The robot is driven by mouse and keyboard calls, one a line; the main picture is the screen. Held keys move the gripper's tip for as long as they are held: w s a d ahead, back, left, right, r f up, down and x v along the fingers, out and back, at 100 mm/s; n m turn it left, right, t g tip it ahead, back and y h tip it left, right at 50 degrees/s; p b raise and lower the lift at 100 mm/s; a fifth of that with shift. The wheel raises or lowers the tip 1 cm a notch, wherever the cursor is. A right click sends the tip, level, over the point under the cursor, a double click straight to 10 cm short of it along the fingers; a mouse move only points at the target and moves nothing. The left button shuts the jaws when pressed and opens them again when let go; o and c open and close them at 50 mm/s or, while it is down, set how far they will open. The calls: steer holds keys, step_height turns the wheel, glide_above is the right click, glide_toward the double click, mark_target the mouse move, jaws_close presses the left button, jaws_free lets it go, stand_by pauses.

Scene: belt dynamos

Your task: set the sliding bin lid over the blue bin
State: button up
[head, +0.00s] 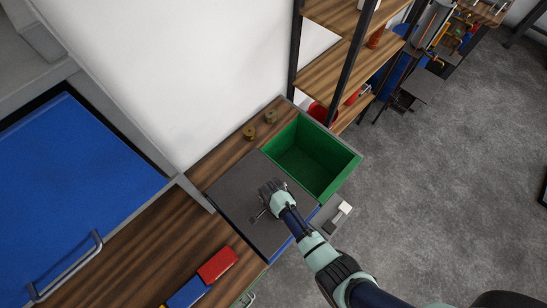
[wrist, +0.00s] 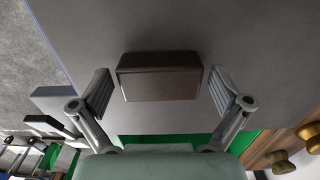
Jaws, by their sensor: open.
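The sliding bin lid (head: 232,193) is a flat dark grey plate lying beside the open green bin (head: 310,157). A thin blue edge of the blue bin (head: 314,212) shows along the lid's lower right side; the rest of that bin is hidden under the lid. My gripper (head: 262,210) is over the lid. In the wrist view my gripper (wrist: 163,92) is open, with one finger on each side of the lid's dark block handle (wrist: 160,76). Gaps show between handle and fingers. A strip of the green bin (wrist: 185,141) shows at the bottom.
A red block (head: 217,264) and a blue block (head: 188,293) lie on the wooden counter (head: 130,262) at lower left. Two brass knobs (head: 249,132) stand behind the lid. A shelf rack (head: 330,72) rises behind the green bin.

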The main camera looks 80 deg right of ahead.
step_height(320, 180, up, 12)
stand_by(0.5)
stand_by(0.4)
